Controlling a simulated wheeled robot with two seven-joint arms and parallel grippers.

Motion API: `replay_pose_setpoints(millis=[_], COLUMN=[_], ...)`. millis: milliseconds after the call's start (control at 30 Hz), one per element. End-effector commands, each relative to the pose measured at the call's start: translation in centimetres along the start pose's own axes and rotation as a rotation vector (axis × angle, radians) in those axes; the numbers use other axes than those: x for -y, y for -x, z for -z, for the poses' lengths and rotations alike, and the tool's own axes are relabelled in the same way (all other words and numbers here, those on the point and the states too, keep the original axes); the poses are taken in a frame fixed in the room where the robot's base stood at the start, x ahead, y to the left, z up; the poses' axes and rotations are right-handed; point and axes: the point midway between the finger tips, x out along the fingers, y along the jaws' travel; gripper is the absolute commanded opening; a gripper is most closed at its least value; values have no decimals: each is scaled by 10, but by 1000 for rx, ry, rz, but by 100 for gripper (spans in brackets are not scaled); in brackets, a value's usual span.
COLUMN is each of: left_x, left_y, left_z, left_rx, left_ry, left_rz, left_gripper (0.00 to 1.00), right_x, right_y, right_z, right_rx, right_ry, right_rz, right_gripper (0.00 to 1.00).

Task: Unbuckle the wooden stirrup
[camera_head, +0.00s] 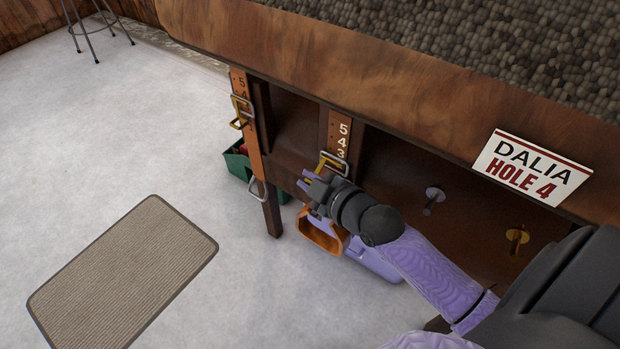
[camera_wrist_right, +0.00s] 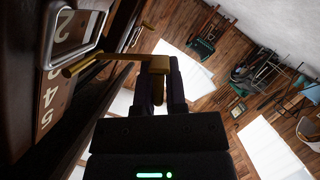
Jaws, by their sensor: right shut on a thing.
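The wooden stirrup (camera_head: 319,247) hangs low behind my right forearm, partly hidden. Above it a brown strap (camera_head: 339,128) with printed numbers runs down the dark wooden front. A silver buckle frame (camera_wrist_right: 79,36) lies on this strap, and a brass tongue (camera_wrist_right: 112,57) reaches from it to my fingers. My right gripper (camera_wrist_right: 161,88) is shut on the brass tongue's bent end, beside the strap. In the head view the right gripper (camera_head: 314,187) is just below the buckle (camera_head: 334,157). The left gripper does not show.
A second strap (camera_head: 253,150) to the left carries a buckle (camera_head: 241,112) and a metal stirrup (camera_head: 257,188). A sign reading DALIA HOLE 4 (camera_head: 532,167) is at right. A green bin (camera_head: 237,164) stands behind the leg. A mat (camera_head: 125,272) lies on open floor.

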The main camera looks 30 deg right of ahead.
Motion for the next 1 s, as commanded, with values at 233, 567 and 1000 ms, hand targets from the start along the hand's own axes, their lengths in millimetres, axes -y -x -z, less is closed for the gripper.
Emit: replay_pose_setpoints(millis=[233,567,1000], left_x=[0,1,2], left_y=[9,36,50], left_z=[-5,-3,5], left_rx=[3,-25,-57], left_ry=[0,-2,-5], left_rz=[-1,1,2], left_gripper=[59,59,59], right_x=[-6,-15,-22], right_y=[1,5,6], right_z=[5,14,18], right_rx=[-6,-7,-6], right_ry=[-34,-183,-399], right_rz=[6,68,157], right_gripper=[0,0,0])
